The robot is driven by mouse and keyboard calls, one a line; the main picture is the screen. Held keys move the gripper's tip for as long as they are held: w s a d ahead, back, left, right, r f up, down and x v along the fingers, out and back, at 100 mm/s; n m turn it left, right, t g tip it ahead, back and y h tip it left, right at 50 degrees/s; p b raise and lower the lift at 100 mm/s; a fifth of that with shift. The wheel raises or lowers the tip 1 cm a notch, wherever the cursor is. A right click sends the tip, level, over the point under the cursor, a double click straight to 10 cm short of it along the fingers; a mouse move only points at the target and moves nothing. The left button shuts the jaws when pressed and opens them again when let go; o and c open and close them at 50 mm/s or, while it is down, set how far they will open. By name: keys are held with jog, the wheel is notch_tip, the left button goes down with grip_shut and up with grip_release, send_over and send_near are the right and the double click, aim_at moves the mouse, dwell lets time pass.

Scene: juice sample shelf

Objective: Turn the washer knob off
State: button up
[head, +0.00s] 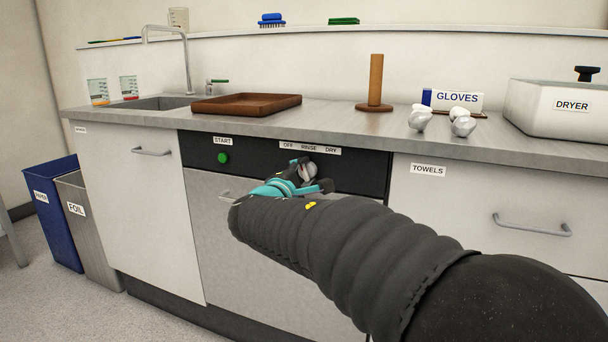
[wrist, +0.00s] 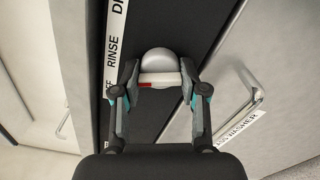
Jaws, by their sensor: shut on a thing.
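The washer knob (head: 308,172) sits on the dark control panel, under a label strip (head: 310,148) that reads OFF, RINSE, DRY. In the wrist view the knob (wrist: 159,62) is a round silver body with a pale grip bar and a red mark at the bar's left end. The red mark faces the label strip (wrist: 112,60); I cannot tell exactly which word it points to. My gripper (wrist: 160,82) is shut on the knob, one finger at each end of the bar. In the head view my gripper (head: 305,180) partly hides the knob.
A green button (head: 223,158) under a START label is left on the same panel. A washer door handle (head: 228,198) is below. The counter above holds a brown tray (head: 245,104), wooden post (head: 375,85), gloves box (head: 455,99) and dryer bin (head: 550,108).

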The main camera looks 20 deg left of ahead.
jog(key=shift+n+p, duration=0.3)
jog(key=shift+n, duration=1.3)
jog(key=o, duration=1.2)
jog(key=shift+c, duration=0.2)
jog(key=shift+s, duration=0.1)
jog(key=s, duration=1.2)
jog(key=shift+w, duration=0.1)
